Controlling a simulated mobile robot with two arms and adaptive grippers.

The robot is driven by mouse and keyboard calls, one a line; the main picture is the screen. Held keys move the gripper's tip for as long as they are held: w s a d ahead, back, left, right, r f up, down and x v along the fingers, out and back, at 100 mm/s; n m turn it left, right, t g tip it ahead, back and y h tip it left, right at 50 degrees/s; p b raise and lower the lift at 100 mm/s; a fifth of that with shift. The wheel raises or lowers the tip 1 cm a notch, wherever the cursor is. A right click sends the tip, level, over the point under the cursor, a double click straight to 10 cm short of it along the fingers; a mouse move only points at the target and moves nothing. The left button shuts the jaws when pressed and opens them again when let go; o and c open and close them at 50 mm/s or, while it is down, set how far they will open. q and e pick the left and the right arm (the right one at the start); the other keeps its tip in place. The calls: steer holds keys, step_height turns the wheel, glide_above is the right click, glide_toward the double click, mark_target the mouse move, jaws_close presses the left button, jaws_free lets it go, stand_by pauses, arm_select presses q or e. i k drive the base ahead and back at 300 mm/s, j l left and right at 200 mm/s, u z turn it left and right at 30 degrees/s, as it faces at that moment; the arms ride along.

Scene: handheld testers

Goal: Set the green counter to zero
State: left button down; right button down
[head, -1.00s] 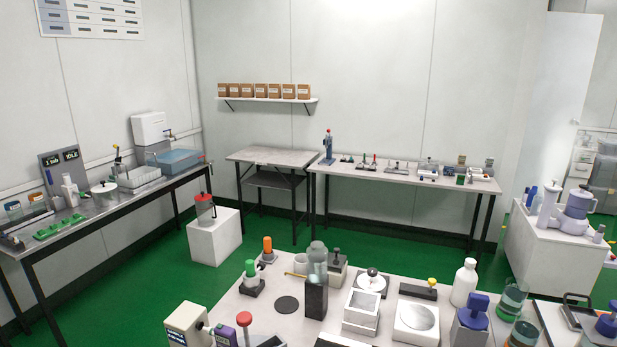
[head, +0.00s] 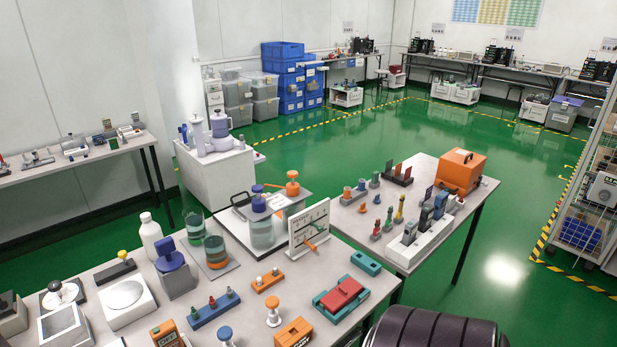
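I cannot pick out a green counter for certain in the head view. Green-coloured things on the near table are a teal tray-like piece (head: 322,305) with a red block (head: 341,293) on it, and a small teal block (head: 366,262) behind it. An orange handheld meter (head: 168,334) with a dark display stands at the near edge, partly cut off by the frame. Several upright handheld devices (head: 427,217) stand in a white rack (head: 418,250) on the table to the right. Neither of my grippers is in view.
The near table (head: 255,282) is crowded with a white bottle (head: 151,238), jars (head: 215,251), a white board with a pointer (head: 309,228) and an orange block (head: 295,332). An orange case (head: 461,171) sits on the right table. Open green floor (head: 520,230) lies to the right.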

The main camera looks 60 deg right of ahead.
mark_target(320, 229)
steer(key=z, duration=1.9)
